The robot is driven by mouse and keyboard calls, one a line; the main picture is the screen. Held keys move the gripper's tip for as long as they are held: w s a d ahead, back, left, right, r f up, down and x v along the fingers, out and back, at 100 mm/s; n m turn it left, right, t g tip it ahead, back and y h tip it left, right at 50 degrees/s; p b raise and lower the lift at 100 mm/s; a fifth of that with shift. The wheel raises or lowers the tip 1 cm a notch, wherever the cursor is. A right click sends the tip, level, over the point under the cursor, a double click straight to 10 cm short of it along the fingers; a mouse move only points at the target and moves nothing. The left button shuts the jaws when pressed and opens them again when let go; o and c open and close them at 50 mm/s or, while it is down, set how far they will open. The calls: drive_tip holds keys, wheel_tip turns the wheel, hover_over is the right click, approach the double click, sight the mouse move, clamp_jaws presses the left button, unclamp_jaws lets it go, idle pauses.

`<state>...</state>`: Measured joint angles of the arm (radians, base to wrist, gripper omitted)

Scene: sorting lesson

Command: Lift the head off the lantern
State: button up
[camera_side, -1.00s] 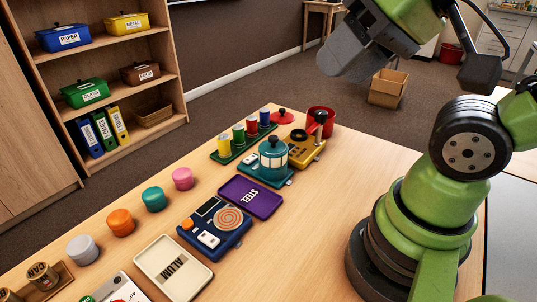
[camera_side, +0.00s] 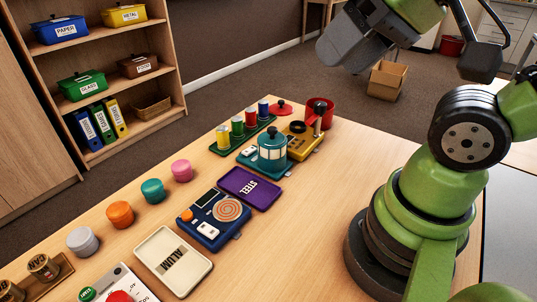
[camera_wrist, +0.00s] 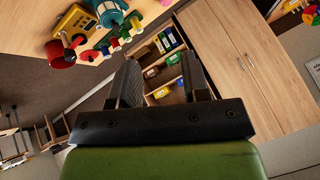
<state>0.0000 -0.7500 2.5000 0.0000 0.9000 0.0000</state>
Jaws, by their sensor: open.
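The lantern (camera_side: 272,150) is a teal lamp with pale windows, standing upright on a teal base plate (camera_side: 259,163) on the table. Its teal head (camera_side: 272,138), with a dark knob on top, sits on the lantern body. In the wrist view the lantern (camera_wrist: 110,14) shows at the top, partly cut off by the frame edge. My gripper (camera_wrist: 160,72) is open and empty in the wrist view, its two dark fingers apart. In the side view its grey body (camera_side: 352,45) is high above and beyond the table's back right, well away from the lantern.
A yellow device with a dark lever (camera_side: 302,138) and a red cup (camera_side: 320,112) stand behind the lantern. A green rack (camera_side: 243,137) of coloured cylinders is to its left. A purple STEEL tray (camera_side: 250,188) lies in front.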

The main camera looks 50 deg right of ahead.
drive_tip(key=shift+o, duration=0.2)
drive_tip(key=o, duration=1)
drive_tip(key=shift+o, duration=0.2)
drive_tip(key=shift+w, duration=0.1)
drive_tip(key=n+g+h, duration=0.6)
drive_tip(key=n+g, duration=0.3)
drive_tip(key=n, duration=0.7)
hover_over(270, 135)
drive_tip(key=w+a, duration=0.1)
drive_tip(key=a, duration=0.2)
wheel_tip(270, 135, down, 16)
drive_tip(key=shift+n, duration=0.4)
drive_tip(key=x, duration=0.5)
drive_tip(key=shift+w+f, duration=0.1)
drive_tip(key=shift+w, duration=0.2)
drive_tip(key=shift+x, duration=2.8)
